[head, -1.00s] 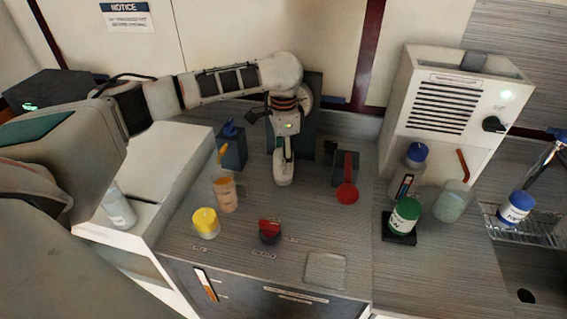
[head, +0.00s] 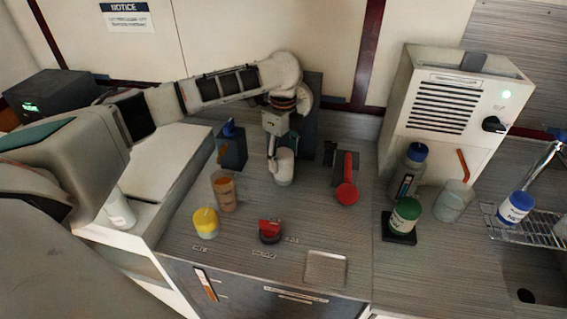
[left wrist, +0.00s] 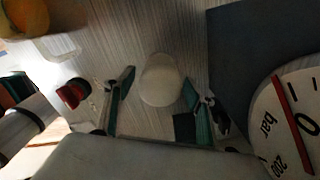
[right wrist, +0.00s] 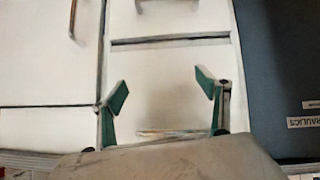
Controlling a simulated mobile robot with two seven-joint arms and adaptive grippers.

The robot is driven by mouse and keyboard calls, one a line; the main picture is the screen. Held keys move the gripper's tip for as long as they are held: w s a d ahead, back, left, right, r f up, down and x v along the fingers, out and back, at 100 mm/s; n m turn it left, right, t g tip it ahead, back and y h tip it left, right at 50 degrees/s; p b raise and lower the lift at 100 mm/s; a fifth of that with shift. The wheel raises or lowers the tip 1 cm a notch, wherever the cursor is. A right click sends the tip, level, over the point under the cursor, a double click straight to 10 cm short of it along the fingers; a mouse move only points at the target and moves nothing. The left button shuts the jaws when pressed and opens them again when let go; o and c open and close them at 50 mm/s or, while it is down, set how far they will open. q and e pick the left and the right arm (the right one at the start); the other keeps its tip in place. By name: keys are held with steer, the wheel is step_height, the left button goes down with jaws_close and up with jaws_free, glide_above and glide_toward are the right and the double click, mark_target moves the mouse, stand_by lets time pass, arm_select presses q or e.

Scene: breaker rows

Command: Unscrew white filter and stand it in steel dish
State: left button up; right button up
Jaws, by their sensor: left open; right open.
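The white filter (head: 284,170) is a pale, rounded cylinder below my left gripper (head: 276,146), near the back of the counter. In the left wrist view the filter (left wrist: 160,82) shows between the spread green fingers of my left gripper (left wrist: 156,90), with a gap on each side. I cannot tell from these views whether it is seated in a mount. The steel dish (head: 325,268) is a shallow square tray at the counter's front edge, and it looks empty. My right gripper (right wrist: 163,90) is open and empty in front of pale cabinet fronts.
Near the left arm are an amber beaker (head: 225,192), a yellow-lidded jar (head: 206,223), a red knob (head: 270,231) and a red-handled valve (head: 346,190). A gauge (left wrist: 295,115) is close to the left gripper. Bottles and a white unit (head: 445,110) stand right.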

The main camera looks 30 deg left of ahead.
arm_select(q)
steer(key=c, duration=1)
steer(key=n, duration=0.8)
steer(key=shift+n, duration=0.4)
steer(key=n, duration=0.4)
steer(key=shift+n, duration=0.4)
steer(key=n, duration=0.3)
steer(key=shift+n, duration=0.4)
steer(key=o, duration=1)
